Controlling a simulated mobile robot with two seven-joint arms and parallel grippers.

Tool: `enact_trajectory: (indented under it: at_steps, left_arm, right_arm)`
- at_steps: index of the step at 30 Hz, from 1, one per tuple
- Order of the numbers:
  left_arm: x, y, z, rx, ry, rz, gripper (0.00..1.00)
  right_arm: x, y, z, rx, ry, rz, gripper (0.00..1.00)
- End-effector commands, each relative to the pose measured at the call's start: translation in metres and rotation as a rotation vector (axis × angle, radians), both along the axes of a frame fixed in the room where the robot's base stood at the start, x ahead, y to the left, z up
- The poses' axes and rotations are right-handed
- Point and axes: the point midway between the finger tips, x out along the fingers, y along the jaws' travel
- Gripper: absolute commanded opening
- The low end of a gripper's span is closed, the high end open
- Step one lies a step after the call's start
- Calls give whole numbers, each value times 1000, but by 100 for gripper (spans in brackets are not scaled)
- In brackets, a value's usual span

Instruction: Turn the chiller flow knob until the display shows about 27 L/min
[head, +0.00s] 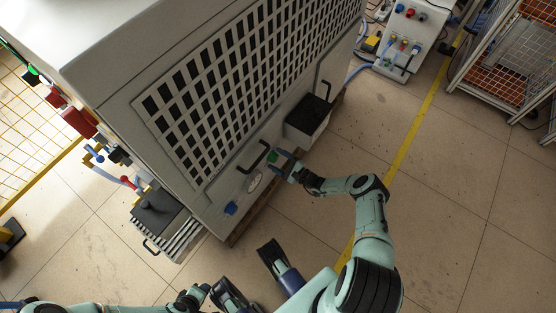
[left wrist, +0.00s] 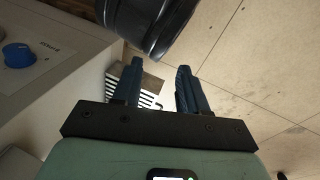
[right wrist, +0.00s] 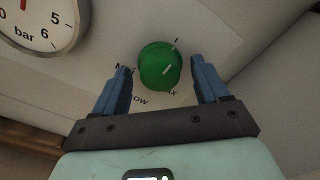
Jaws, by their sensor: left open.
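The green knob (right wrist: 160,66) is on the pale panel of the large cabinet, with a white pointer line and a partly covered "Min", "Max" and "Flow" label. In the head view the green knob (head: 272,156) sits low on the cabinet. My right gripper (right wrist: 160,72) is open, its blue fingers on either side of the knob; I cannot tell whether they touch it. It also shows in the head view (head: 283,163). My left gripper (left wrist: 157,72) is open and empty, away from the knobs. I cannot make out a flow display reading in any view.
A round bar gauge (right wrist: 38,22) is beside the green knob. A blue knob (head: 231,208) is lower on the same cabinet, also in the left wrist view (left wrist: 18,55). A black handle (head: 254,157) is close to the right gripper.

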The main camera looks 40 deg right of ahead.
Motion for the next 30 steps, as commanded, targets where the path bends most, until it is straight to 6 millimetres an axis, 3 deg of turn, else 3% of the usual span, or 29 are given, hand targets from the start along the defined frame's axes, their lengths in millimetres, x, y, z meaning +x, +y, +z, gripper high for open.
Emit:
enact_trajectory:
  at_steps: [8, 21, 30]
  left_arm:
    - [-3, -1, 3, -4, 6, -3, 43]
    - [-29, -14, 23, -37, 76, -32, 43]
    - [-35, -17, 27, -45, 92, -38, 43]
  right_arm:
    - [-8, -2, 1, 1, -1, 0, 74]
    - [-96, -28, 1, 1, 0, -3, 74]
    - [-127, -37, 1, 1, 0, -1, 74]
